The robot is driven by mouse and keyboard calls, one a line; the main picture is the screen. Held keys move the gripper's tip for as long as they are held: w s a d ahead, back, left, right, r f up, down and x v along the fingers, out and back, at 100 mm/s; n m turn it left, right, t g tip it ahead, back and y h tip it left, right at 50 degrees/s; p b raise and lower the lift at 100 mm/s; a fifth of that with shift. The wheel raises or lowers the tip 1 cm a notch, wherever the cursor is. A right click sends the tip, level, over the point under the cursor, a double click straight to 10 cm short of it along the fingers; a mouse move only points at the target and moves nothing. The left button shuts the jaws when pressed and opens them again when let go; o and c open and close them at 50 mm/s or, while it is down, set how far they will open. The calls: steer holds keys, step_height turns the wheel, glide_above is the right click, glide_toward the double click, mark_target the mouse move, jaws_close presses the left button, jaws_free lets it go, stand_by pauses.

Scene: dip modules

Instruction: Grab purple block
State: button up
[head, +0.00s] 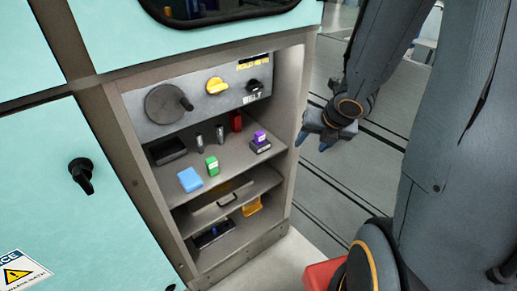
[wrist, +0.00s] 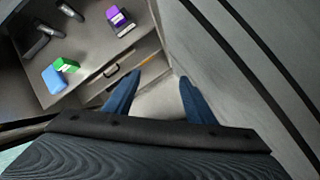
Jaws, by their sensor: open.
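The purple block (head: 260,137) has a pale label on top and sits on a dark base near the right end of the cabinet's upper shelf. In the wrist view the purple block (wrist: 117,16) is at the top, left of centre. My gripper (head: 312,142) is outside the cabinet, to the right of the shelf opening. Its two blue fingers (wrist: 153,88) are spread apart with nothing between them. The block is apart from the fingers.
On the same shelf (head: 228,157) are a green block (head: 211,166), a light blue block (head: 190,180), dark metal cylinders, a black box (head: 168,150) and a red piece (head: 236,121). A drawer with a handle (head: 228,200) is below. The cabinet's right side wall (head: 290,120) stands between the shelf and my gripper.

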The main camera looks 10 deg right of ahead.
step_height(320, 180, down, 5)
steer(key=n+y+b, duration=0.1)
steer(key=n+b, duration=0.2)
steer(key=n, duration=0.4)
steer(key=n+y+p, duration=0.1)
steer(key=n+p, duration=0.1)
steer(key=p, duration=0.4)
glide_toward(260, 133)
steer(key=d+x, duration=0.1)
steer(key=x, duration=0.4)
steer(key=a+x, duration=0.1)
steer(key=x, duration=0.2)
steer(key=shift+f, duration=0.15)
steer(key=c, duration=1.2)
steer(key=shift+o, duration=0.2)
